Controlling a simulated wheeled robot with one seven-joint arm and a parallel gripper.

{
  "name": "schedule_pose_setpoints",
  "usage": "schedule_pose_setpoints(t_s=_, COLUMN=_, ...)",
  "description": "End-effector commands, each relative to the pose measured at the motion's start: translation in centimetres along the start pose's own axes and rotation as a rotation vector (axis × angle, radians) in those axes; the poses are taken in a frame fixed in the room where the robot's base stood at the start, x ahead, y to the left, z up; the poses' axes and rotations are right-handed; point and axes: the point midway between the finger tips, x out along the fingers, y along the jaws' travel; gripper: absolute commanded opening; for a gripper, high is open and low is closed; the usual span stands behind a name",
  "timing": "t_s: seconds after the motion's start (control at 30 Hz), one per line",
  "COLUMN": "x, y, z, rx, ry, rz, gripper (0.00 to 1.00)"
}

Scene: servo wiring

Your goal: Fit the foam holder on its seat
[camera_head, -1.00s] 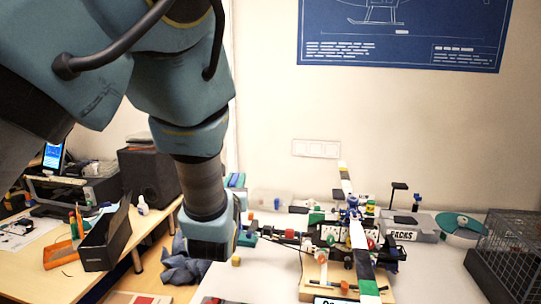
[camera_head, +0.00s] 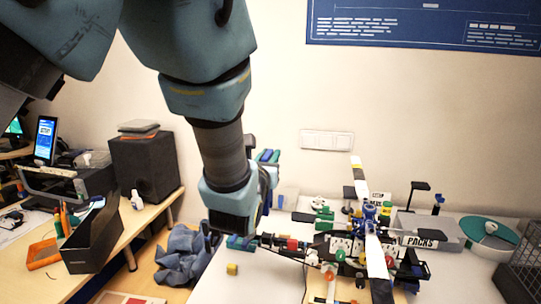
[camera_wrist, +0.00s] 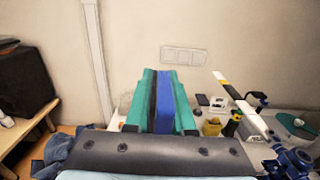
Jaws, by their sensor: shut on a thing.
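My gripper (camera_wrist: 160,78) shows in the wrist view with two green fingers closed around a blue strip (camera_wrist: 165,105), which I take to be the foam holder; a dark strip lies beside it. In the head view, the fingertips (camera_head: 268,156) show small behind my wrist, above the table. Most of the held thing is hidden there. The model helicopter (camera_head: 350,240) stands to the right, apart from my gripper, with a black-and-white rotor and coloured parts. I cannot make out the seat.
A side desk at left carries a black speaker (camera_head: 145,165) and a black bin (camera_head: 92,240).

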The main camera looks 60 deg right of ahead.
Motion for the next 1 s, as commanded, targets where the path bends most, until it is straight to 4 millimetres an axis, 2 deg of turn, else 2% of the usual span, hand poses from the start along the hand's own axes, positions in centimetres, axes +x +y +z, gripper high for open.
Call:
schedule_pose_setpoints(t_s=0.27, x=-0.2, y=0.1, z=-0.1, rx=0.000, ry=0.000, rz=0.002, gripper=0.00)
schedule_pose_setpoints(t_s=0.8, x=-0.2, y=0.1, z=-4.8, rx=0.001, ry=0.001, rz=0.001, gripper=0.00)
schedule_pose_setpoints(t_s=1.0, x=-0.2, y=0.1, z=-5.9, rx=0.001, ry=0.000, rz=0.001, gripper=0.00)
